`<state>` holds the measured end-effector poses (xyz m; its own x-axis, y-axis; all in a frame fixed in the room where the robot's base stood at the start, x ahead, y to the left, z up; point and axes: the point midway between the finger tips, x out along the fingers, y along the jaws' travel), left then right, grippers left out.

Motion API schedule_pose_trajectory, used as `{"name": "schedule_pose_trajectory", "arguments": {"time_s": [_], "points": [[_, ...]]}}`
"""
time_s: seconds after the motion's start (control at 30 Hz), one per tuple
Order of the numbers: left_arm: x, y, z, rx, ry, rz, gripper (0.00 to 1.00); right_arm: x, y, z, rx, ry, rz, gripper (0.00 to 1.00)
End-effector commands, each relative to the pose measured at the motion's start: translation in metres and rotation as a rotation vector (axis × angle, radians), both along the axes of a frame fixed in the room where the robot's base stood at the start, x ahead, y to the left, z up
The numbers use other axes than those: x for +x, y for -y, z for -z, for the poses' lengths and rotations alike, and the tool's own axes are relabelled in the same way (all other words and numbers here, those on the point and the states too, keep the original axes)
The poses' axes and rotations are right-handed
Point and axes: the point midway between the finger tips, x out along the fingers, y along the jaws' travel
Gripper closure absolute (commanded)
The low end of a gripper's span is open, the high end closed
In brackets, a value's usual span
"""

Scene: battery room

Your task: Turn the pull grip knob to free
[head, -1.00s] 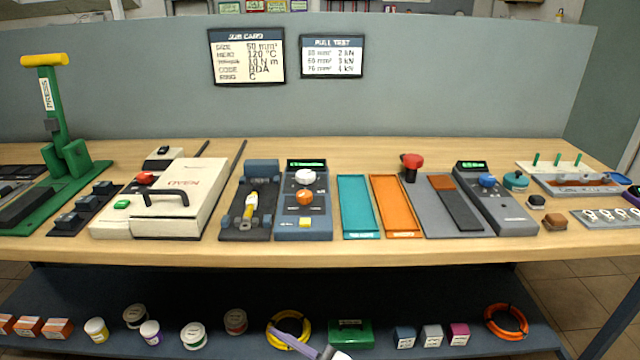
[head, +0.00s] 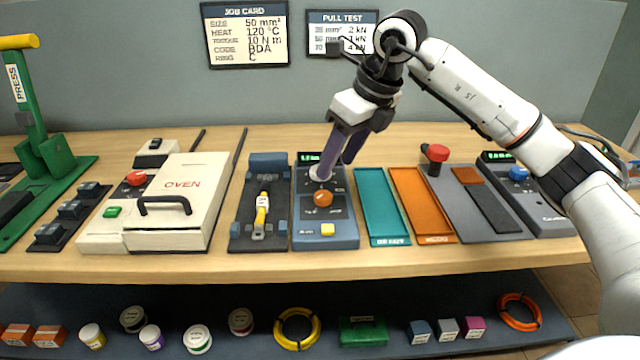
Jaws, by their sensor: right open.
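A blue-grey control box (head: 341,233) stands mid-table. It has a small green display, an orange knob (head: 323,198), a yellow button (head: 327,230) and a white knob (head: 317,175) above the orange one. The labels are too small to read, so I cannot tell which is the pull grip knob. My right gripper (head: 333,169) reaches down from the upper right, open, its purple fingers at the white knob and partly hiding it. I cannot tell whether they touch it. Just left, a dark fixture (head: 241,238) bears a yellow-sleeved piece (head: 262,210). My left gripper is not in view.
A teal tray (head: 382,241) and an orange tray (head: 437,239) lie right of the box. Beyond them are a red-topped post (head: 435,153) and another grey box with a blue knob (head: 518,174). The white oven (head: 182,174) stands to the left.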

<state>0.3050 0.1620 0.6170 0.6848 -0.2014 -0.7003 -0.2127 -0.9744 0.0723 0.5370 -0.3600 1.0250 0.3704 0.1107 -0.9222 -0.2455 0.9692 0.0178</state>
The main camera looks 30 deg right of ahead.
Motion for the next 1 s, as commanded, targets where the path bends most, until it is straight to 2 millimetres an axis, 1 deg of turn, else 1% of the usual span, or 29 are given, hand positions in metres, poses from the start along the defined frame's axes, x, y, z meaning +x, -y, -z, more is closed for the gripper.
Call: {"name": "schedule_pose_trajectory", "arguments": {"time_s": [0.07,0.17,0.4,0.6,0.77,1.0], "points": [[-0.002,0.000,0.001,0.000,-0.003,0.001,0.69,0.001,0.007,0.001,-0.020,-0.001,0.016,0.53],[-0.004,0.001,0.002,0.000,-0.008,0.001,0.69,0.004,0.007,0.013,-0.023,-0.006,0.017,0.53],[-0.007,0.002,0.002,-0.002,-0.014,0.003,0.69,0.021,0.001,0.054,-0.020,-0.006,0.014,0.53],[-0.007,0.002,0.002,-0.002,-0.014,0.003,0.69,0.032,-0.001,0.081,-0.019,-0.004,0.014,0.53],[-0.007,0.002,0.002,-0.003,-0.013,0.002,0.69,0.036,-0.002,0.090,-0.018,-0.002,0.013,0.53],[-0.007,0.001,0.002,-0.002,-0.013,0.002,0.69,0.037,-0.002,0.091,-0.018,0.000,0.013,0.53]]}}
